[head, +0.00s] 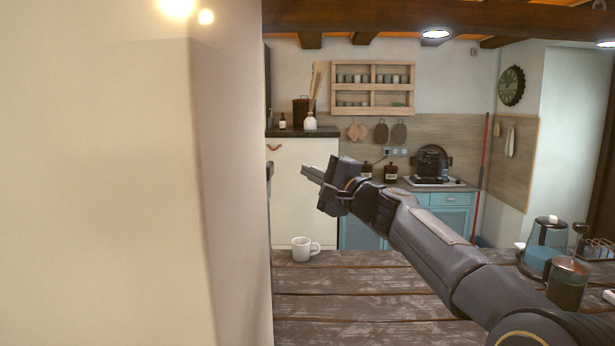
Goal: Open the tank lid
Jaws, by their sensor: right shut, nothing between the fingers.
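My right arm comes in from the lower right and reaches up and left over the wooden table. Its right gripper (311,172) is shut and empty, in mid-air in front of the white cabinet. No tank lid can be made out for certain. A dark coffee machine (433,162) stands on the far counter, well to the right of the gripper. My left gripper is not in view.
A large pale wall (110,190) fills the left side, close by. A white mug (303,249) stands on the wooden table (340,305). A lidded dark jar (567,284) and a rack (597,249) are at the right. The table's left part is otherwise clear.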

